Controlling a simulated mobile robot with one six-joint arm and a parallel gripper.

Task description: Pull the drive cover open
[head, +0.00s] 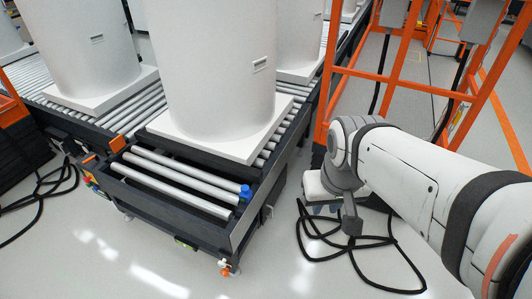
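The conveyor (175,205) has a dark frame with bare grey rollers at its near end. No part can be clearly told as the drive cover. A small dark box-like part (267,213) juts from the conveyor's right side, and a blue part (244,194) sits at the rollers' right end. My gripper (345,218) hangs at the end of my arm, right of the conveyor and apart from it in the picture. One dark finger-like part shows. The rest is hidden by the wrist, so its opening cannot be told.
A large white tank (215,60) stands on a white pallet (205,148) on the conveyor, with more tanks behind. An orange frame (330,75) rises behind my arm. Black cables (385,240) lie on the floor below my gripper. The front floor is clear.

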